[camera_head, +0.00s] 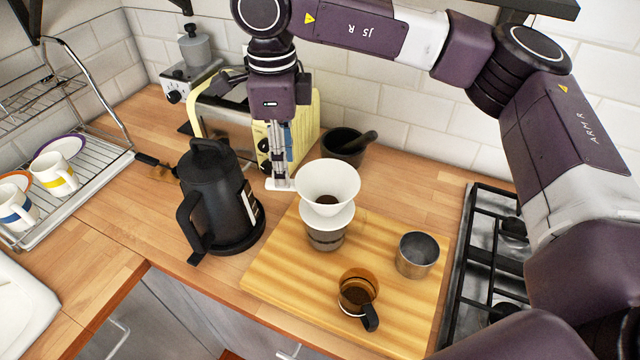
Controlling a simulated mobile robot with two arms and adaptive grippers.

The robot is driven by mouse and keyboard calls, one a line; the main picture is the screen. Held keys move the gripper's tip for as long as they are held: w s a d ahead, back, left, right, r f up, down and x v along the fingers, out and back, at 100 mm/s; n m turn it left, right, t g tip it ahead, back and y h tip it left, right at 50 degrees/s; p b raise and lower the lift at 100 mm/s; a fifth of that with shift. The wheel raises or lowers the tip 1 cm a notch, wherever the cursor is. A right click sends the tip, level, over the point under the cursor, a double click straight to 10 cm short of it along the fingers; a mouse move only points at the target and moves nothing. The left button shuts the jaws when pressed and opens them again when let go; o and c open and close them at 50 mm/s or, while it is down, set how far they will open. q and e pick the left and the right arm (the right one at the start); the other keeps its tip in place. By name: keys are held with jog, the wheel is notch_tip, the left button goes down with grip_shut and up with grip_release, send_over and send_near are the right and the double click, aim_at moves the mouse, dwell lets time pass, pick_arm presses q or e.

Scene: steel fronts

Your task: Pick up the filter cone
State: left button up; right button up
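The white filter cone (345,184) sits upright on a dark-banded vessel (326,238) on the wooden board. Dark grounds show at the bottom of its bowl, and its wide flange rests on the vessel's top. My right gripper (280,184) points straight down, just left of the cone's rim and seemingly a little behind it. My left gripper is not in view.
A black kettle (211,200) stands left of the board (285,270). A yellow toaster (303,115) and a dark mortar (342,147) are behind. A brown glass cup (355,288) and steel cup (416,254) stand on the board. A hob (480,260) lies right.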

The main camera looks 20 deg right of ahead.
aim_at(313, 197)
jog(key=shift+s+f+p, duration=0.25)
jog(key=shift+f+p, duration=0.65)
jog(key=shift+f, duration=0.3)
jog(key=f, duration=0.1)
jog(key=f+p, duration=0.1)
jog(key=f, duration=0.2)
jog(key=shift+w, duration=0.3)
jog(key=c, duration=0.4)
jog(key=shift+c, duration=1.2)
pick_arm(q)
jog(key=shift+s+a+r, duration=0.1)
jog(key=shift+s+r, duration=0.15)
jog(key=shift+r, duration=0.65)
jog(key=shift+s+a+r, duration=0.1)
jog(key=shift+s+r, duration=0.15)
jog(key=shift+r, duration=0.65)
pick_arm(e)
jog(key=shift+r, duration=0.1)
grip_shut()
